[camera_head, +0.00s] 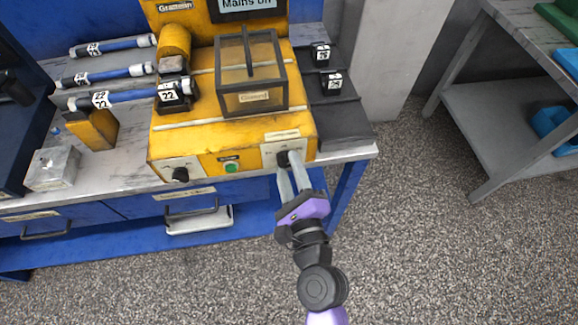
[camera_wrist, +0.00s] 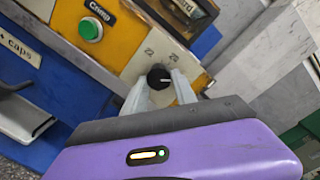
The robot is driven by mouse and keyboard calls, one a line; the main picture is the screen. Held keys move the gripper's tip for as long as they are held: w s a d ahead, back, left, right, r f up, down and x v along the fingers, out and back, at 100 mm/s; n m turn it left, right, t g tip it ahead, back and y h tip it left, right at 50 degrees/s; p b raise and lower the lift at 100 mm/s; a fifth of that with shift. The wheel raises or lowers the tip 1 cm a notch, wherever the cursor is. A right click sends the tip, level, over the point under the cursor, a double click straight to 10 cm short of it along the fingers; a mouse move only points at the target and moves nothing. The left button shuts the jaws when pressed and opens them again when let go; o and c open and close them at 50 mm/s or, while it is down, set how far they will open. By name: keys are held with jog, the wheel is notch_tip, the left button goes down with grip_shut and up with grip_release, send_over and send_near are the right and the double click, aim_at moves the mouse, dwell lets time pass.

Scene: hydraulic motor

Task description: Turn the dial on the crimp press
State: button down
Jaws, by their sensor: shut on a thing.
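The yellow crimp press (camera_head: 185,139) stands on the bench, with a clear guard box on top. Its right front panel carries a black dial (camera_wrist: 159,77), beside printed numbers in the wrist view. My gripper (camera_head: 288,166) reaches up to that dial from the front, its two pale fingers closed around the knob, one on each side. In the wrist view the fingers (camera_wrist: 159,88) flank the dial, and a light pointer mark shows on its face. A second black dial (camera_head: 180,174) sits on the left front panel, and a green button (camera_head: 231,168) lies between the two.
Blue hoses (camera_head: 113,46) with number tags lie on the bench at left, near a metal block (camera_head: 52,167). Black tagged blocks (camera_head: 332,82) stand right of the press. Drawers with handles (camera_head: 191,209) are below. Open floor lies to the right, before a grey shelf table (camera_head: 500,120).

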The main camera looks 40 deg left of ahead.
jog(key=n, duration=0.5)
jog(key=shift+h, duration=0.3)
jog(key=n, duration=0.5)
jog(key=shift+r, duration=0.15)
jog(key=n, duration=0.5)
jog(key=shift+s+a+t+h, duration=0.1)
jog(key=shift+t+h, duration=0.3)
jog(key=n, duration=0.5)
jog(key=shift+s, duration=0.1)
jog(key=shift+n+t, duration=0.3)
jog(key=shift+n, duration=0.1)
jog(key=c, duration=1)
grip_release()
jog(key=shift+r, duration=0.1)
